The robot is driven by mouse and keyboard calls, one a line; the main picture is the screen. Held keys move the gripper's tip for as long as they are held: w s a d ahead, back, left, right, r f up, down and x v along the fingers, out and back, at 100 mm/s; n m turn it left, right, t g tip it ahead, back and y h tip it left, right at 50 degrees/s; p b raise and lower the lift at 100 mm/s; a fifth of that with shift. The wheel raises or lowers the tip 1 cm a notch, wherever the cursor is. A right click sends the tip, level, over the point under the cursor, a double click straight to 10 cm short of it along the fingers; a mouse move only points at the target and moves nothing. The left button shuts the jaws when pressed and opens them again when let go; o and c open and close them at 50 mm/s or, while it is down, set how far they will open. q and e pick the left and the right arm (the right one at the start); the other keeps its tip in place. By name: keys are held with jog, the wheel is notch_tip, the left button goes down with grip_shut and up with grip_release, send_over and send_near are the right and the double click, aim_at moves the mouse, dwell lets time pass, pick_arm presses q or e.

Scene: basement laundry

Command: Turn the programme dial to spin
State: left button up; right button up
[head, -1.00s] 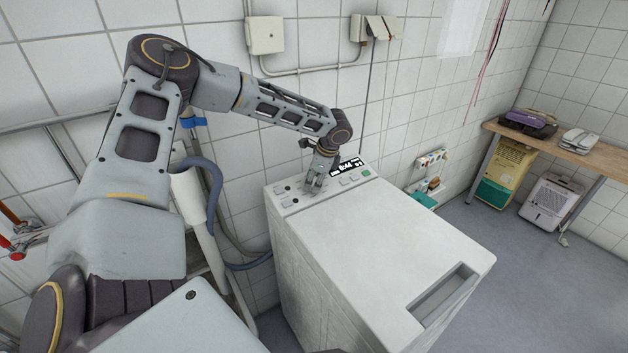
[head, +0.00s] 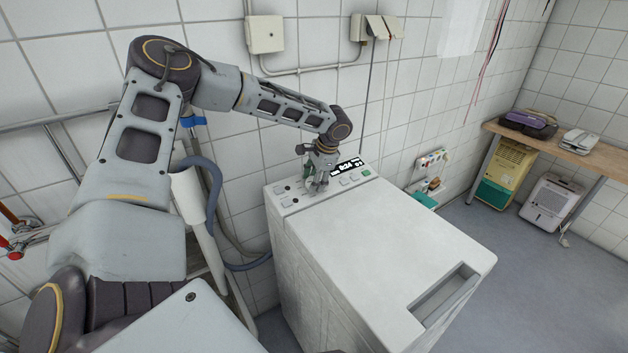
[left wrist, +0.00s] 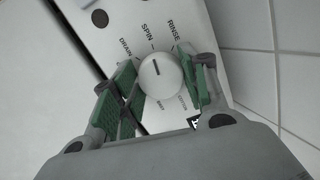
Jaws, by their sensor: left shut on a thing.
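The programme dial (left wrist: 168,84) is a round white knob on the washing machine's panel, seen in the left wrist view. Its dark pointer line points roughly at the SPIN label (left wrist: 149,33), between DRAIN (left wrist: 127,48) and RINSE (left wrist: 175,32). My left gripper (left wrist: 158,64) has its green-padded fingers on either side of the dial and is shut on it. In the head view, my left gripper (head: 318,184) is down at the panel at the back of the white machine (head: 370,240) and hides the dial. My right gripper is not in view.
The panel also has a lit display (head: 349,167) and small buttons. The machine's lid has a recessed handle (head: 445,295). A tiled wall stands close behind. A wooden bench (head: 560,143) is at the far right, with open floor before it.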

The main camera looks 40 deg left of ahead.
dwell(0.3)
pick_arm(q)
jog(key=o, duration=1)
jog(key=shift+o, duration=0.2)
jog(key=v, duration=1.2)
